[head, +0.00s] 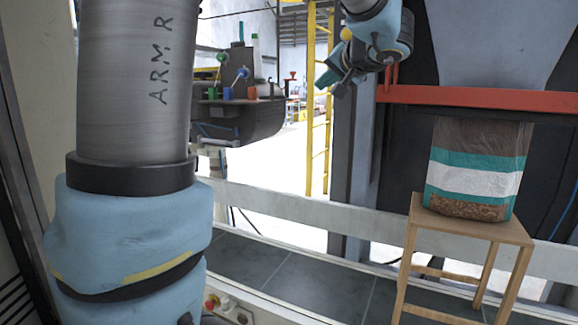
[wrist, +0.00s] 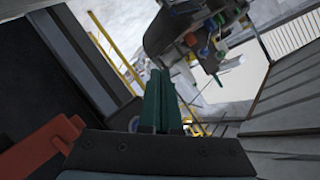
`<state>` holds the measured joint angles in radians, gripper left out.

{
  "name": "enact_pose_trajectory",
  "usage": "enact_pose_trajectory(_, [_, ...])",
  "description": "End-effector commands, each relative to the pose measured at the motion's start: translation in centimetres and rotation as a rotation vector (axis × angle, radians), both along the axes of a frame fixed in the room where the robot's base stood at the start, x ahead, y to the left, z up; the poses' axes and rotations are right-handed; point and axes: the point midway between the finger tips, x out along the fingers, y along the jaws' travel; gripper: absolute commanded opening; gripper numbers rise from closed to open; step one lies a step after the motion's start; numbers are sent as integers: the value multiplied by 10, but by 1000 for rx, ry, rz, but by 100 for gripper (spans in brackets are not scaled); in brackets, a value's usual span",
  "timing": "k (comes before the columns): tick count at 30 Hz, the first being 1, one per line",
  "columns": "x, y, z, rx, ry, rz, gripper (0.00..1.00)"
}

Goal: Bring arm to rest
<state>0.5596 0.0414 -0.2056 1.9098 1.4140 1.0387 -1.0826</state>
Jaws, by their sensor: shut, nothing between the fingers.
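My gripper (head: 332,76) hangs in the air at the top centre of the head view, below my blue-covered wrist. Its green fingers point down and to the left and are shut with nothing between them. In the wrist view the green fingers (wrist: 160,102) lie together at the centre. My large grey arm link marked "ARM R" and its blue-covered joint fill the left of the head view. The gripper appears apart from the things around it.
A filled bag (head: 475,178) with green and white bands stands upright on a wooden stool (head: 470,230) at right. A red bar (head: 480,97) crosses above it. A dark machine (head: 240,110) with coloured knobs is behind my arm. A yellow ladder (head: 311,120) and pale rail (head: 290,205) are near the middle.

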Motion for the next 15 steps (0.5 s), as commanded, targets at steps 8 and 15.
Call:
enact_pose_trajectory(8, [-53,104,-163,-66,590,83,0])
enact_pose_trajectory(15, [-144,154,-259,-373,923,138,0])
